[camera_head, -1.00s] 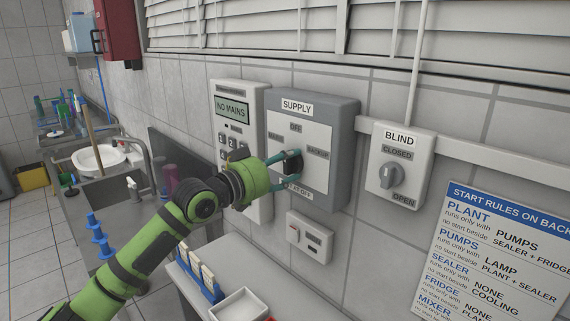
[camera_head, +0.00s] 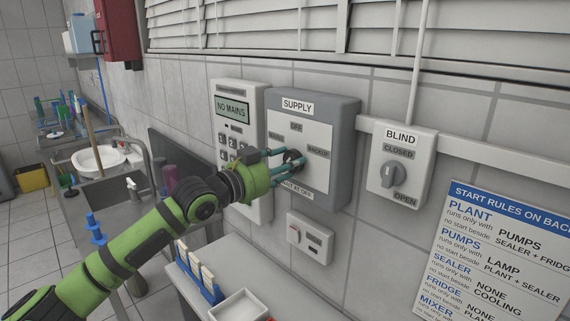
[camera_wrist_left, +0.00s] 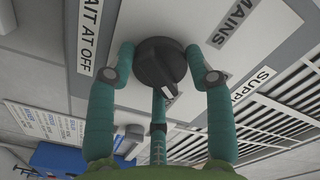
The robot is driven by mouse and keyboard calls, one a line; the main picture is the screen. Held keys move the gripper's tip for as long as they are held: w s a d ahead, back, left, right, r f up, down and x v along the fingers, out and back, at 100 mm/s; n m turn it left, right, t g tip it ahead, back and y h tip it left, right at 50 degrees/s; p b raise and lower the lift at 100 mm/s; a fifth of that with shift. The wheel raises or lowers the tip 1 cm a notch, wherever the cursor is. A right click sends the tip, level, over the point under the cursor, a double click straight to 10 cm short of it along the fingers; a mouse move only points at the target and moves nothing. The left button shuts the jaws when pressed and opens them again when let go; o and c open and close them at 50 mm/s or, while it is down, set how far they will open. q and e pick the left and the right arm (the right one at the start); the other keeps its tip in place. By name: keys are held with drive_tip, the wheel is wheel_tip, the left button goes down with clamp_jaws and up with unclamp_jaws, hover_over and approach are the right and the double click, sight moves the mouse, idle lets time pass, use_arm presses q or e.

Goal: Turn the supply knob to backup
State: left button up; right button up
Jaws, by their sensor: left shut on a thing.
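The grey supply box (camera_head: 345,150) on the wall has a white face with labels OFF at the top, BACKUP at the right and WAIT AT OFF below. The dark round supply knob (camera_head: 292,160) is at its middle. My left gripper (camera_head: 297,162) is shut on the knob, its teal fingers around it. In the left wrist view the knob (camera_wrist_left: 158,62) sits between the fingers, with the MAINS label above right. A small pale mark shows on the knob's lower right edge there; a finger partly covers this side, so I cannot tell its exact setting. My right gripper is not in view.
A keypad panel (camera_head: 232,104) left of the box reads NO MAINS. The blind switch (camera_head: 403,165) is to the right, a small switch box (camera_head: 310,238) below. A rules sign (camera_head: 500,255) hangs lower right. A bench with a white tray (camera_head: 240,305) lies below.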

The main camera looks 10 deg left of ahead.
use_arm(q)
drive_tip(key=shift+r+m+p, duration=0.2)
drive_tip(key=shift+m+p, duration=0.25)
drive_tip(key=shift+m, duration=0.7)
drive_tip(key=shift+r+m+p, duration=0.15)
drive_tip(key=shift+m+p, duration=0.3)
drive_tip(key=shift+m, duration=0.7)
drive_tip(key=o, duration=1.1)
drive_tip(key=shift+d, duration=0.1)
drive_tip(key=shift+c, duration=0.2)
drive_tip(key=shift+o, duration=0.5)
drive_tip(key=shift+d+f, duration=0.1)
drive_tip(key=shift+s+f, duration=0.1)
drive_tip(key=v, duration=1.2)
